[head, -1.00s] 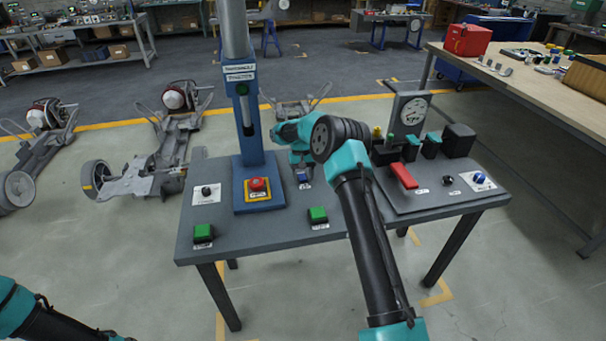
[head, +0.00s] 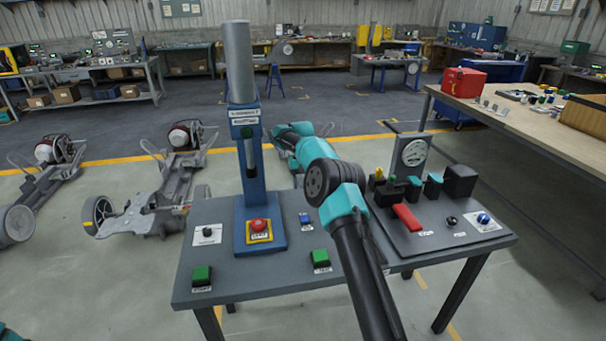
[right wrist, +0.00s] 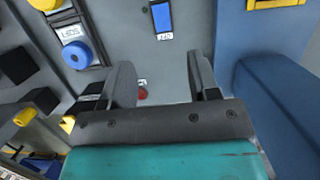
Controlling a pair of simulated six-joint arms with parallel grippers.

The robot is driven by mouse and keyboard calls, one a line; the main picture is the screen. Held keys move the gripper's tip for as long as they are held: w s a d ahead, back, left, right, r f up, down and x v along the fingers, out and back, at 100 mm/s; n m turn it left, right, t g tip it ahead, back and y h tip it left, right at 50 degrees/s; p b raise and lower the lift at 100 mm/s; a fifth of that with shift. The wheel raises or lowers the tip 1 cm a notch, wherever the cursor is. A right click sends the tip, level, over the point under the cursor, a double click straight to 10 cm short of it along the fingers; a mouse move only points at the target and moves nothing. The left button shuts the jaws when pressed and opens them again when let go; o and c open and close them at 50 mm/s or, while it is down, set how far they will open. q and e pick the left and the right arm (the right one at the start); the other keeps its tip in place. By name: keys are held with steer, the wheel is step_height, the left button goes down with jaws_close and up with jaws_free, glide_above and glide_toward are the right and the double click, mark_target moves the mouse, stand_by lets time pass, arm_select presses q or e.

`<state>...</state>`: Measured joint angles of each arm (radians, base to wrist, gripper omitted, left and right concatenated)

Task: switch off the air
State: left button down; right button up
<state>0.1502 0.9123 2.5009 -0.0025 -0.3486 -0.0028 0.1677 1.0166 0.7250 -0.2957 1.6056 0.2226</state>
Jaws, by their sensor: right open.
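The control table (head: 370,268) carries several controls; I cannot read which label says air. A blue switch (head: 304,219) sits near its middle. A red lever (head: 406,217), a black knob (head: 452,221) and a blue knob (head: 484,219) are on the raised plate at right, before a round gauge (head: 414,152). In the right wrist view, my right gripper (right wrist: 160,65) is open, with nothing held between its fingers. A blue rectangular switch (right wrist: 161,16) with a label lies beyond them, and a blue round knob (right wrist: 77,55) is at left. The head view hides the right fingers. My left gripper is out of view.
A blue column (head: 251,165) with a red stop button (head: 258,226) stands left of my right arm; a blue surface (right wrist: 275,105) is close at right in the wrist view. Green buttons (head: 202,275) (head: 320,259) line the front. A workbench (head: 545,135) stands at right.

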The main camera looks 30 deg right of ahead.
steer(key=shift+v, duration=1.8)
